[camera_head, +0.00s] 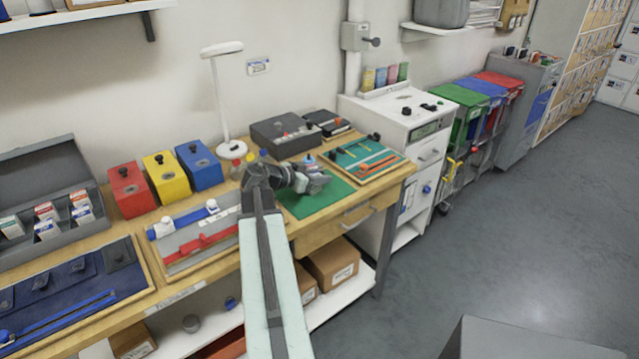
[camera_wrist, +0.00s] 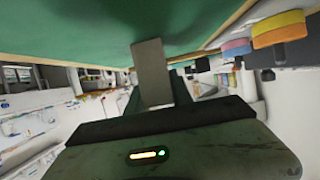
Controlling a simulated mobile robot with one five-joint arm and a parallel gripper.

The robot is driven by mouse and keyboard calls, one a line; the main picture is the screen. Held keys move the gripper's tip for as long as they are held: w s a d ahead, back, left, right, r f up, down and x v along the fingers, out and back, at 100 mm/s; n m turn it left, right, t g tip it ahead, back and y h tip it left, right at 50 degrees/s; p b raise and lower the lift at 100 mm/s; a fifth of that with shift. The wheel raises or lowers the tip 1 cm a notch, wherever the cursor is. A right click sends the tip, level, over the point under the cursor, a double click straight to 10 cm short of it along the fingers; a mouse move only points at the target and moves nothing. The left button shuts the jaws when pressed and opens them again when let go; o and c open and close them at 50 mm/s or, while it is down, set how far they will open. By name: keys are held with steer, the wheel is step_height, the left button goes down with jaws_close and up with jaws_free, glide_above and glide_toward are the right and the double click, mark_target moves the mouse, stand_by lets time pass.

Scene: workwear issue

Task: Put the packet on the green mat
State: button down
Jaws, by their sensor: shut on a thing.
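The green mat (camera_head: 318,203) lies on the wooden bench near its right end; a green surface also fills the top of the wrist view (camera_wrist: 70,35). My gripper (camera_head: 318,183) is over the mat, low and close to it. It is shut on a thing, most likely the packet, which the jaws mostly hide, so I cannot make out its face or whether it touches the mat. One grey finger (camera_wrist: 152,72) shows against the green in the wrist view. Several small white packets with red or blue labels stand in the open grey case (camera_head: 75,228) at the left.
A wooden-edged tray with a green bed and orange tools (camera_head: 365,158) lies right of the mat. Red (camera_head: 131,190), yellow (camera_head: 165,177) and blue boxes (camera_head: 199,165), a white lamp (camera_head: 220,95) and a dark grey box (camera_head: 285,133) stand behind. A grey tray with a red tool (camera_head: 195,240) is left.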

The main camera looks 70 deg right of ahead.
steer(key=shift+f, duration=0.1)
steer(key=c, duration=1.1)
jaws_free()
steer(key=shift+r, duration=0.35)
steer(key=p+v, duration=0.4)
steer(key=v, duration=0.7)
steer(key=shift+s, duration=0.1)
steer(key=shift+w+a+p, duration=0.3)
steer(key=shift+a, duration=0.1)
